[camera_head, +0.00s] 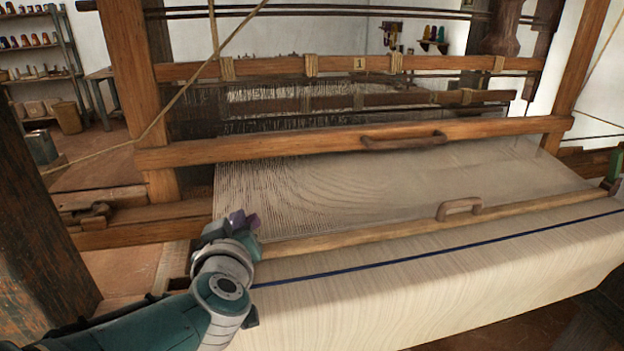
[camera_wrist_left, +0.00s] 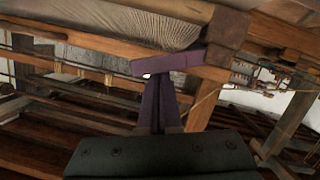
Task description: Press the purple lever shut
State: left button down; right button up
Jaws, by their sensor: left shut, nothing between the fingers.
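A short purple bar, which looks like the purple lever (camera_wrist_left: 168,62), lies across the upper middle of the left wrist view. My left gripper (camera_wrist_left: 157,82) is shut and empty, its two dark purple fingers side by side. Their tips reach the underside of the bar in that view; I cannot tell whether they touch it. In the head view my left gripper (camera_head: 242,222) is at the left end of the loom's front beam. Purple shows there at the fingertips, but lever and fingers cannot be told apart. My right gripper is not in view.
The front cloth beam (camera_head: 440,285) carries pale cloth with a blue stripe. A wooden beater (camera_head: 270,145) with a handle crosses the loom above the warp. A dark post (camera_head: 38,220) stands at the left. Shelves (camera_head: 35,60) stand at the back left.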

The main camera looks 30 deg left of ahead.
pick_arm(q)
jog(key=shift+w+d+f+m+g+y+b, duration=0.15)
jog(key=shift+w+d+f+m+g+b, duration=0.1)
jog(key=shift+f+m, duration=0.25)
jog(key=shift+w+d+f+m+g+y+b, duration=0.15)
jog(key=shift+f+m+b, duration=0.1)
jog(key=shift+m, duration=0.35)
jog(key=shift+f, duration=0.15)
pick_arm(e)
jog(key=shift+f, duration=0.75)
pick_arm(q)
jog(key=shift+d+f, duration=0.1)
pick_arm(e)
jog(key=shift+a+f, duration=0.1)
